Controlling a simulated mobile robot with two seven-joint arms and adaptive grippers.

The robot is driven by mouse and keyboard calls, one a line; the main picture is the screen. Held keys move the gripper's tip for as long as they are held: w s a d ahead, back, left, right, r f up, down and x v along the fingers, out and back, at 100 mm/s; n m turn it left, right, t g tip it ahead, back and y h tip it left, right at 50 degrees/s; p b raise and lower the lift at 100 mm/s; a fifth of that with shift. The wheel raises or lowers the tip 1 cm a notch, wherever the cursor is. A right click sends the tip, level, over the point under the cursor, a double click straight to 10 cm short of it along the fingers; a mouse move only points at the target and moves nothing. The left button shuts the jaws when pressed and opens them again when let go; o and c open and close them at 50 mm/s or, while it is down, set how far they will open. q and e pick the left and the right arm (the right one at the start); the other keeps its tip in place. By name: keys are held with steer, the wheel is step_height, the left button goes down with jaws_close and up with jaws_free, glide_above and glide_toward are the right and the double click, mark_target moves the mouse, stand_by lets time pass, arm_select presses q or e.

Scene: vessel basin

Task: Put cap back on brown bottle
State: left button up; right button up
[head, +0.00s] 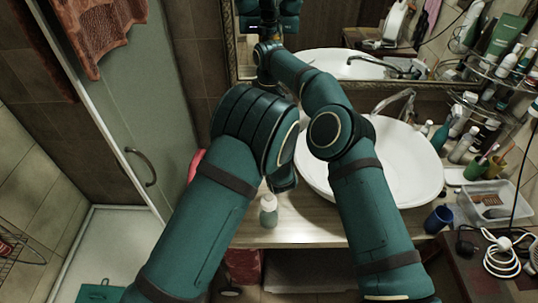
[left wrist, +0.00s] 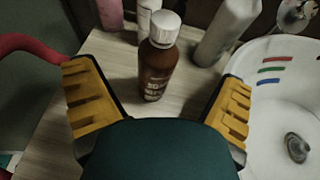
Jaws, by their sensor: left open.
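The brown bottle (left wrist: 154,78) stands upright on the wooden counter in the left wrist view, with printed text on its front. A white cap (left wrist: 165,28) sits on its top; whether it is screwed down cannot be told. My left gripper (left wrist: 157,73) is open, its yellow-padded fingers on either side of the bottle in the picture and apart from it. In the head view my left arm hides the brown bottle. My right gripper (head: 264,77) is at the far end of my right arm, near the mirror; its fingers are too unclear to read.
A white basin (head: 405,170) with a tap (head: 394,100) fills the counter's right. A pale bottle (head: 268,210) stands near the front edge. Behind the brown bottle are a white bottle (left wrist: 148,15), a grey container (left wrist: 227,32) and a pink one (left wrist: 109,14). A mirror stands behind.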

arm_select(q)
steer(key=w+f, duration=0.3)
steer(key=f, duration=0.1)
steer(key=w+f, duration=0.2)
steer(key=shift+w+a+f, duration=0.15)
steer(key=shift+w+a, duration=0.2)
steer(key=shift+w+a+f, duration=0.1)
steer(key=shift+w+f, duration=0.1)
steer(key=shift+w, duration=0.4)
jaws_close()
arm_select(e)
steer(key=n, duration=1.3)
steer(key=shift+n, duration=0.4)
steer(key=n, duration=0.6)
steer(key=shift+n, duration=0.4)
steer(key=n, duration=0.6)
